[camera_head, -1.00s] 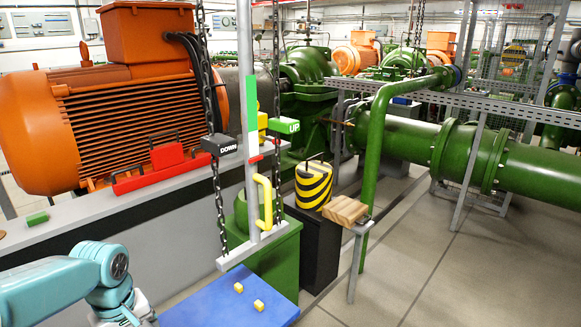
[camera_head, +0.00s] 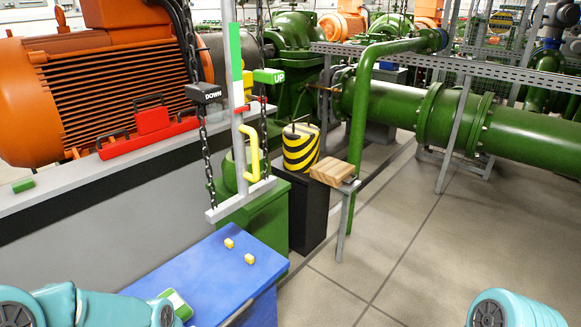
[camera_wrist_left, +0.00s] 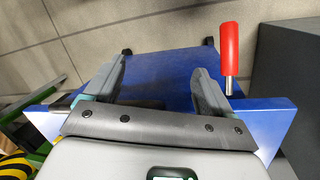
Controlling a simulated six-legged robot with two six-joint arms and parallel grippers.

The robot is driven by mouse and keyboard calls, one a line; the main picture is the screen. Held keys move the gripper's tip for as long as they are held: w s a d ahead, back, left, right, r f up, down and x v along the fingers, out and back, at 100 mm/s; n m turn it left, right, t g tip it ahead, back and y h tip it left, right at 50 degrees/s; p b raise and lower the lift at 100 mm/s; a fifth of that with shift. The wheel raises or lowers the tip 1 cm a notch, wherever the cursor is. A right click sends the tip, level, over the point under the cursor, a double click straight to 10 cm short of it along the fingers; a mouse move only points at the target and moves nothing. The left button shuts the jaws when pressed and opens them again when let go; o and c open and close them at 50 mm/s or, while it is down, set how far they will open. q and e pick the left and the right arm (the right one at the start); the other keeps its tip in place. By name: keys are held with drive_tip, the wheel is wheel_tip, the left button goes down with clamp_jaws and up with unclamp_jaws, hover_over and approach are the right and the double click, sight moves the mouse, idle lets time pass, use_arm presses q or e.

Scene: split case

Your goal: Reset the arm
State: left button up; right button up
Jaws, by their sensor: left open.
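My left gripper (camera_wrist_left: 161,75) is open in the left wrist view, its two grey fingers apart with nothing between them. It is over a blue surface (camera_wrist_left: 180,65). A red handle (camera_wrist_left: 229,48) stands just right of the right finger; I cannot tell whether they touch. In the head view my left arm (camera_head: 95,305) lies low at the left, beside the blue table (camera_head: 205,270), and its jaws cannot be made out. My right arm (camera_head: 512,310) shows only in the bottom right corner. Its gripper is out of view.
A grey bar (camera_head: 240,198) hangs on chains above the blue table, with a yellow handle (camera_head: 250,155) beside it. A yellow-black striped weight (camera_head: 300,148) and wooden block (camera_head: 332,172) stand behind. A red block (camera_head: 153,128) lies on the grey ledge.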

use_arm(q)
drive_tip(key=s+d+f+m+b, duration=0.1)
drive_tip(key=s+d+f+b, duration=0.15)
drive_tip(key=s+f, duration=0.3)
drive_tip(key=s+d+f+m+h+b, duration=0.1)
drive_tip(key=s+d+f, duration=0.25)
drive_tip(key=f, duration=0.35)
drive_tip(key=s+d+f+m+b, duration=0.1)
drive_tip(key=s+d+f, duration=0.2)
drive_tip(key=s+f, duration=0.3)
wheel_tip(320, 180, up, 18)
drive_tip(key=p, duration=1.7)
drive_tip(key=shift+s+f, duration=0.15)
drive_tip(key=shift+f, duration=0.1)
